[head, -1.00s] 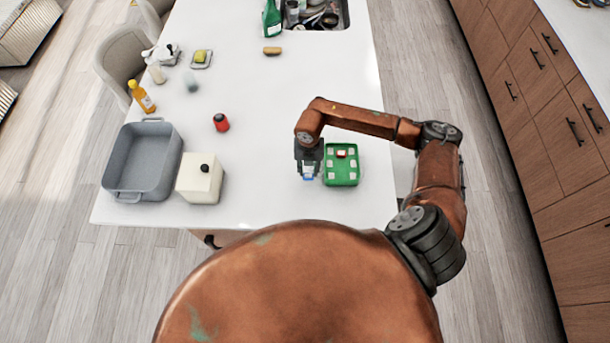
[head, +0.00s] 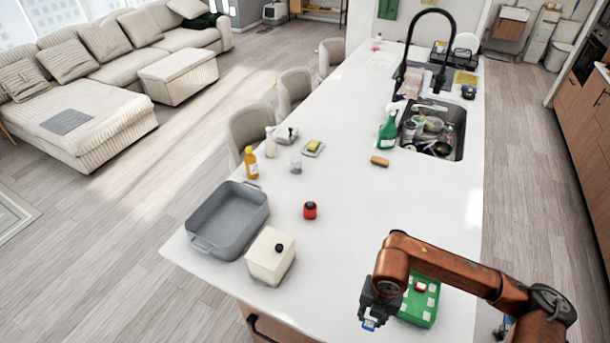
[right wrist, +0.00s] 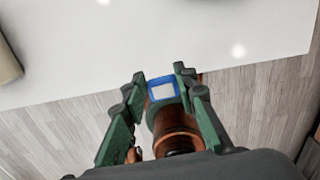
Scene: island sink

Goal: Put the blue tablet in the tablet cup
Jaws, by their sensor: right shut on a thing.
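My right gripper (head: 369,315) is shut on the blue tablet (head: 368,324), a small block with a blue rim and a pale face. It is at the near edge of the white island, just left of the green tray. In the right wrist view the tablet (right wrist: 163,88) sits between the fingertips, with floor and counter edge behind it. The green tray (head: 416,311) holds several white squares and a red piece, and my arm hides part of it. I cannot tell for sure which thing is the tablet cup. My left gripper is not in view.
On the island (head: 345,262) stand a grey basin (head: 227,220), a cream box with a black knob (head: 270,257), a red pot (head: 310,210) and an orange bottle (head: 251,163). A green spray bottle (head: 388,130) is beside the filled sink.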

